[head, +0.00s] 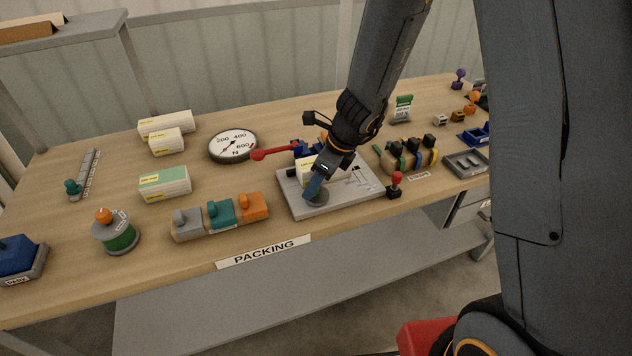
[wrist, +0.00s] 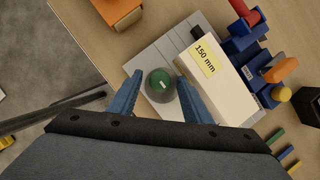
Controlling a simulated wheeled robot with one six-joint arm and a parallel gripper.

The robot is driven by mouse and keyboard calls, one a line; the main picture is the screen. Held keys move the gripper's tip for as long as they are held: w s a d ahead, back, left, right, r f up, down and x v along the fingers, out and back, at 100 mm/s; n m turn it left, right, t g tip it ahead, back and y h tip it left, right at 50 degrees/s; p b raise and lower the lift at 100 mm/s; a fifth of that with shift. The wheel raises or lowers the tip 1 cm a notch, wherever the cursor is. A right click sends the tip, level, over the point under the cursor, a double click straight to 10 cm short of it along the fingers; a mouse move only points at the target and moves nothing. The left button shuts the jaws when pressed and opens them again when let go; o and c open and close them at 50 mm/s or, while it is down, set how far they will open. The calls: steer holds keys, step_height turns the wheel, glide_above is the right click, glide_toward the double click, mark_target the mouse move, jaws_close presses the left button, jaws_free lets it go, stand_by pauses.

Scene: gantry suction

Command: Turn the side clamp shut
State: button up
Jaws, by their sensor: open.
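A grey fixture plate (head: 355,192) lies on the bench, with a white block (head: 304,172) on it. The block also shows in the wrist view (wrist: 222,88), marked 150 mm. Blue clamp parts (wrist: 246,42) stand along the block's far side, one with a red lever (head: 275,153). An orange tab (wrist: 283,70) and a yellow knob (wrist: 281,93) are at the right. I cannot tell which part is the side clamp.
A dial gauge (head: 233,146) stands left of the fixture. A row of grey, teal and orange blocks (head: 222,213) is at the front left. A red-topped joystick (head: 395,184) and a rack with coloured bands (head: 408,155) are to the right. The PACKING label (head: 264,251) marks the front edge.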

steer(key=c, duration=1.1)
steer(key=shift+o, duration=0.2)
steer(key=shift+r+n, duration=0.1)
steer(key=shift+n, duration=0.2)
steer(key=n+g+p, duration=0.1)
steer(key=n+p, duration=0.1)
steer(key=n, duration=0.1)
steer(key=shift+w+y, duration=0.2)
steer(key=shift+y, duration=0.2)
steer(key=n+g, duration=0.2)
steer(key=n, duration=0.3)
steer(key=shift+w, duration=0.2)
steer(key=n+g, duration=0.1)
steer(key=n, duration=0.1)
steer(key=n+h, duration=0.1)
steer(key=n, duration=0.1)
steer(key=shift+w+n+g, duration=0.1)
steer(key=shift+n+g, duration=0.2)
steer(key=shift+g, duration=0.1)
steer(key=shift+w+a+n+g+h+b, duration=0.1)
steer(key=shift+n+g+h+b, duration=0.25)
steer(key=shift+n, duration=0.8)
steer(key=shift+a+n+g+h+b, duration=0.1)
steer(key=shift+n+g+h+b, duration=0.25)
steer(key=shift+n, duration=0.8)
